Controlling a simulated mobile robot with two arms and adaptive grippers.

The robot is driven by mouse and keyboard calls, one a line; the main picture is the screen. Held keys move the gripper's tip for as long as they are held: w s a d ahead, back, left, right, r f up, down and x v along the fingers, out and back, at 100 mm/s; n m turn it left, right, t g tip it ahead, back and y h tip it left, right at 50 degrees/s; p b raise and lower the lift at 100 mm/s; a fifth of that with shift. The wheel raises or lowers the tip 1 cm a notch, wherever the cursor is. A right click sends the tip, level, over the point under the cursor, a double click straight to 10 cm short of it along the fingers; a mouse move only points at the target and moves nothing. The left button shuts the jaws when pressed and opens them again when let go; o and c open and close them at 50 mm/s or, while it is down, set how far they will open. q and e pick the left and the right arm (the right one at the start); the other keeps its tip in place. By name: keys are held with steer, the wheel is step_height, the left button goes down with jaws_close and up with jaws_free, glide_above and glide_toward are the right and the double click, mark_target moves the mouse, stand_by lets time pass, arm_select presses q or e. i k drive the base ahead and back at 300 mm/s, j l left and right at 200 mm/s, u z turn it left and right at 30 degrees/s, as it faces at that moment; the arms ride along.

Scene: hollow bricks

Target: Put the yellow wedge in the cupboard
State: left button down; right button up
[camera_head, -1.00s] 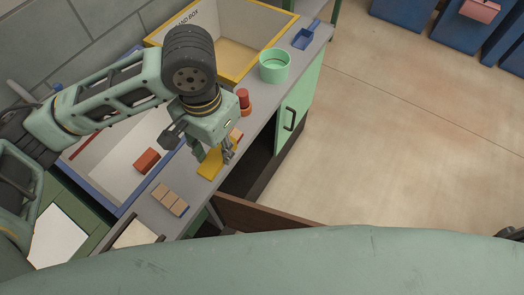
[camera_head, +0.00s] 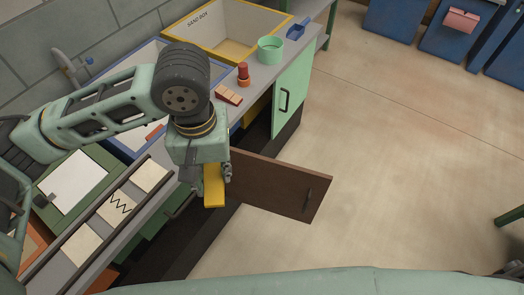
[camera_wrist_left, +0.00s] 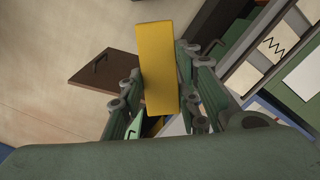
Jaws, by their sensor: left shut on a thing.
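The yellow wedge (camera_head: 214,190) is between the fingers of my left gripper (camera_head: 206,178). My left gripper is shut on it and holds it in front of the counter's edge, beside the open brown cupboard door. In the left wrist view the wedge (camera_wrist_left: 158,68) is a long yellow block between the two fingers. The cupboard door (camera_head: 275,185) stands swung out into the room, with a dark handle near its free end.
A closed light green door (camera_head: 293,92) is farther along the counter.

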mark_target(252, 145)
steer(key=k+u, duration=0.1)
steer(key=u, duration=0.3)
steer(key=k+u, duration=0.1)
steer(key=u, duration=0.3)
steer(key=k+u, duration=0.1)
steer(key=u, duration=0.3)
steer(key=i+l, duration=0.15)
steer(key=l, duration=0.3)
steer(key=i+l, duration=0.1)
steer(key=l, duration=0.35)
steer(key=i+l, duration=0.15)
steer(key=l, duration=0.3)
steer(key=i+l, duration=0.1)
steer(key=l, duration=0.35)
steer(key=i+l+u, duration=0.1)
steer(key=l, duration=0.35)
